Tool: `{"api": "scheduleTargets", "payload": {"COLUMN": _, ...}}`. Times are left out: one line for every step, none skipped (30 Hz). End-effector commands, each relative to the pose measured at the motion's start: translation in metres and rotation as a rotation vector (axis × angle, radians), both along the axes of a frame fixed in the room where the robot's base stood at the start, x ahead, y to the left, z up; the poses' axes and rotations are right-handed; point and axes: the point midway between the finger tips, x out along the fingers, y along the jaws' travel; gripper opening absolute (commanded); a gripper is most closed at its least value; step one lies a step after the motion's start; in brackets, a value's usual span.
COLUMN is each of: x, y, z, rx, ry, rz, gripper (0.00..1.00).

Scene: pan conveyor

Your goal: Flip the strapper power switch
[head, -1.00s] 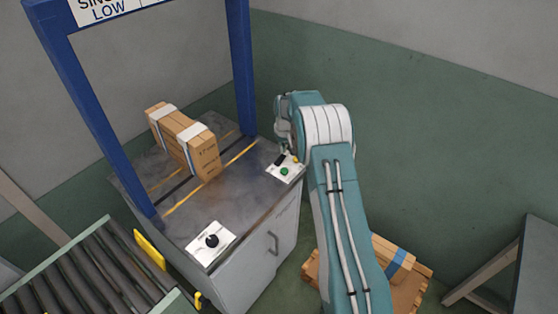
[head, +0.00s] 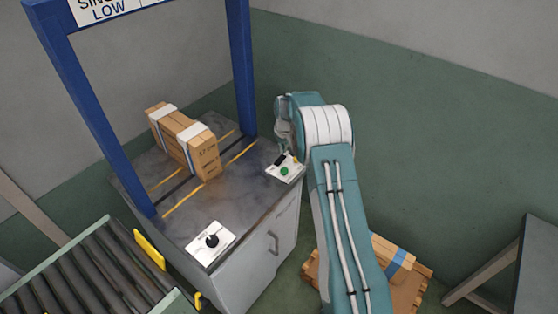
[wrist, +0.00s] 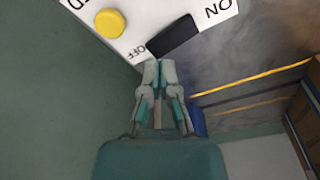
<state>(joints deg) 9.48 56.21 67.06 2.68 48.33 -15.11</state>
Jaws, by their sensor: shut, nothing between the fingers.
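The black power switch (wrist: 173,35) is a rocker on a white control panel (wrist: 136,14), between the printed words OFF and ON. In the head view the black switch (head: 280,160) shows small on the white panel (head: 271,170) at the strapper table's right corner. My gripper (wrist: 158,70) is shut and empty. Its fingertips are at the OFF end of the switch, at the panel's edge; I cannot tell whether they touch it. In the head view my gripper (head: 284,148) is just above the panel, partly hidden by my arm.
A yellow button (wrist: 109,23) and a green button (head: 284,171) share the panel. A strapped cardboard box (head: 182,140) lies on the table under a blue frame (head: 242,70). A black joystick knob (head: 212,241) is on the front panel. A roller conveyor (head: 90,275) stands at lower left.

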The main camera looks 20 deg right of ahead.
Motion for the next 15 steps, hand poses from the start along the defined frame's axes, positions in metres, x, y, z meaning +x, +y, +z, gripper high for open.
{"api": "scheduleTargets", "payload": {"x": 0.0000, "y": 0.0000, "z": -0.0008, "rx": 0.000, "ry": 0.000, "rz": 0.000, "gripper": 0.00}}
{"api": "scheduleTargets", "payload": {"x": 0.0000, "y": 0.0000, "z": -0.0012, "rx": 0.000, "ry": 0.000, "rz": 0.000, "gripper": 0.00}}
{"api": "scheduleTargets", "payload": {"x": 0.0001, "y": 0.0000, "z": -0.0017, "rx": 0.000, "ry": 0.000, "rz": 0.000, "gripper": 0.00}}
{"api": "scheduleTargets", "payload": {"x": 0.0000, "y": 0.0000, "z": -0.0021, "rx": 0.000, "ry": 0.000, "rz": 0.000, "gripper": 0.00}}
{"api": "scheduleTargets", "payload": {"x": 0.0000, "y": 0.0000, "z": -0.0025, "rx": 0.000, "ry": 0.000, "rz": 0.000, "gripper": 0.00}}
{"api": "scheduleTargets", "payload": {"x": 0.0001, "y": 0.0000, "z": -0.0030, "rx": 0.000, "ry": 0.000, "rz": 0.000, "gripper": 0.00}}
{"api": "scheduleTargets", "payload": {"x": 0.0000, "y": 0.0000, "z": -0.0033, "rx": 0.000, "ry": 0.000, "rz": 0.000, "gripper": 0.00}}
{"api": "scheduleTargets", "payload": {"x": 0.0000, "y": 0.0000, "z": -0.0037, "rx": 0.000, "ry": 0.000, "rz": 0.000, "gripper": 0.00}}
{"api": "scheduleTargets", "payload": {"x": 0.0000, "y": 0.0000, "z": -0.0042, "rx": 0.000, "ry": 0.000, "rz": 0.000, "gripper": 0.00}}
{"api": "scheduleTargets", "payload": {"x": 0.0000, "y": 0.0000, "z": -0.0047, "rx": 0.000, "ry": 0.000, "rz": 0.000, "gripper": 0.00}}
{"api": "scheduleTargets", "payload": {"x": 0.0000, "y": 0.0000, "z": -0.0051, "rx": 0.000, "ry": 0.000, "rz": 0.000, "gripper": 0.00}}
{"api": "scheduleTargets", "payload": {"x": 0.0000, "y": 0.0000, "z": -0.0056, "rx": 0.000, "ry": 0.000, "rz": 0.000, "gripper": 0.00}}
{"api": "scheduleTargets", "payload": {"x": 0.0000, "y": 0.0000, "z": -0.0060, "rx": 0.000, "ry": 0.001, "rz": 0.000, "gripper": 0.00}}
{"api": "scheduleTargets", "payload": {"x": -0.0001, "y": 0.0001, "z": -0.0064, "rx": 0.000, "ry": 0.001, "rz": 0.000, "gripper": 0.00}}
{"api": "scheduleTargets", "payload": {"x": -0.0001, "y": 0.0000, "z": -0.0069, "rx": 0.000, "ry": 0.001, "rz": 0.000, "gripper": 0.00}}
